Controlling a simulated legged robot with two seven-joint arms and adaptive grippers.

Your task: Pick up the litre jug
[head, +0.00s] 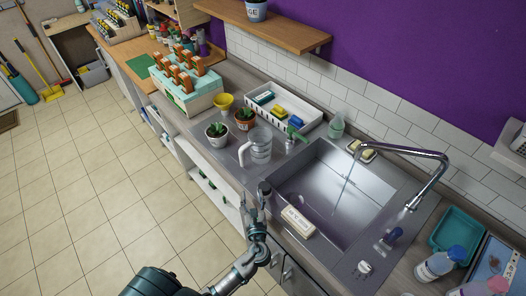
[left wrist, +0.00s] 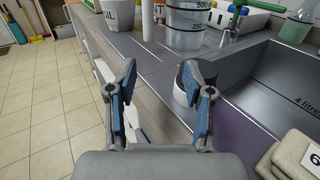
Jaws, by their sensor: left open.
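The litre jug (head: 261,150) is a clear jug with a pale handle on its left side. It stands upright on the grey counter left of the sink. In the left wrist view the jug (left wrist: 189,22) is at the top, cut by the frame edge, with 500 and 250 marks showing. My left gripper (head: 255,207) is open and empty at the counter's front edge, nearer than the jug and apart from it. In the left wrist view the fingers (left wrist: 160,78) are spread, and the jug lies beyond them. My right gripper is not in view.
A small dark-topped pot (head: 264,188) stands by my left fingers, between them and the jug. The sink (head: 335,190) is to the right, with a pale labelled block (head: 298,221) on its front rim. Potted plants (head: 217,134) and a white tray (head: 270,108) stand left of and behind the jug.

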